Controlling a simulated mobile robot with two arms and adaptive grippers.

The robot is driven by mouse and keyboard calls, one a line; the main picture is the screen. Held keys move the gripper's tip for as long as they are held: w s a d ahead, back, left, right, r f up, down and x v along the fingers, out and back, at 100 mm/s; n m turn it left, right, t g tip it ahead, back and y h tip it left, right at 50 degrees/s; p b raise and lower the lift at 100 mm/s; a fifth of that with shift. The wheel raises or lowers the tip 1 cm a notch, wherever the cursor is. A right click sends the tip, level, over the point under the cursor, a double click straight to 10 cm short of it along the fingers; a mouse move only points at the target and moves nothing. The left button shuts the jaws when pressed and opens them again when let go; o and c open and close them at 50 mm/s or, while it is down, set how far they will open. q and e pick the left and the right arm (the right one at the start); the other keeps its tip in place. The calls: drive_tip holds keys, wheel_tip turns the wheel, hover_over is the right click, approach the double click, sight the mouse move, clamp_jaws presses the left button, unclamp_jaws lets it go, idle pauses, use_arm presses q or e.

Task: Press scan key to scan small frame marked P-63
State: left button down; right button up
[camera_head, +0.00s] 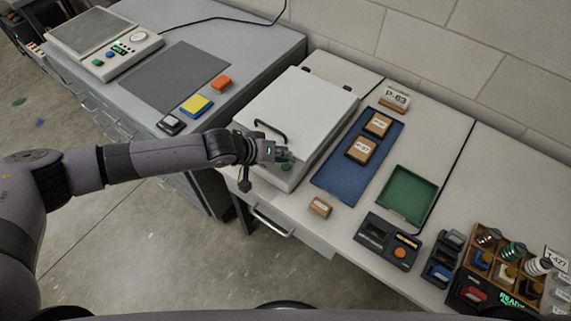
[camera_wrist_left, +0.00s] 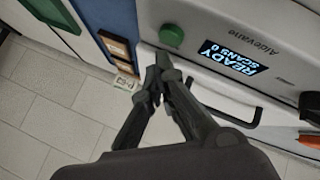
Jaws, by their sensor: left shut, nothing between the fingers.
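The scanner (camera_head: 300,108) has its white lid lowered, so anything inside is hidden. Its front panel shows in the left wrist view with a lit display (camera_wrist_left: 233,57) reading "READY SCANS 0". The round green scan key (camera_wrist_left: 171,35) sits left of that display. My left gripper (camera_head: 284,154) is shut and empty at the scanner's front, its fingertips (camera_wrist_left: 160,62) close to the green key. I cannot tell whether they touch it. A card marked P-63 (camera_head: 397,97) stands behind the blue tray (camera_head: 335,180). No frame marked P-63 is readable. My right gripper is out of view.
Two small wooden frames, a rear one (camera_head: 378,124) and a front one (camera_head: 361,150), lie on the blue tray. Another small wooden block (camera_head: 320,207) lies on the table. A green tray (camera_head: 408,194) is empty. A black device (camera_head: 388,240) and a wooden rack (camera_head: 505,262) stand right.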

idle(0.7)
use_arm(q)
drive_tip(key=shift+f, duration=0.4)
